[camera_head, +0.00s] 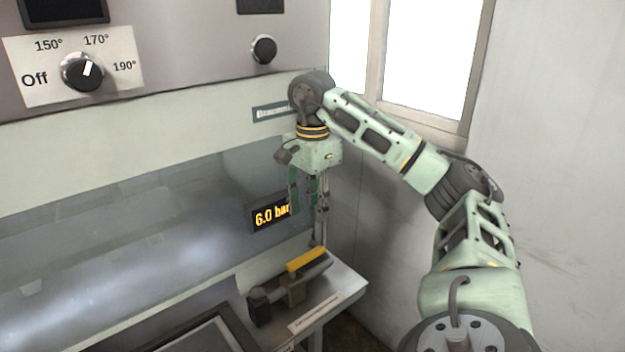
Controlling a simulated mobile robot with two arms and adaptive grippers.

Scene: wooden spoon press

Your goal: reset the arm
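My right arm comes in from the lower right and bends at its wrist near the machine's right end. My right gripper (309,212) hangs down from it, in front of the machine and above a small shelf. Its fingers point downward. They overlap in this view, so I cannot tell how far apart they are, and I see nothing held between them. My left gripper is not in view.
The machine has a temperature knob (82,72), a smaller black knob (264,49) and a lit "6.0 bar" display (269,214). A yellow-topped device (307,260) sits on the small shelf (338,296) below my gripper. A wall and window (430,60) stand at right.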

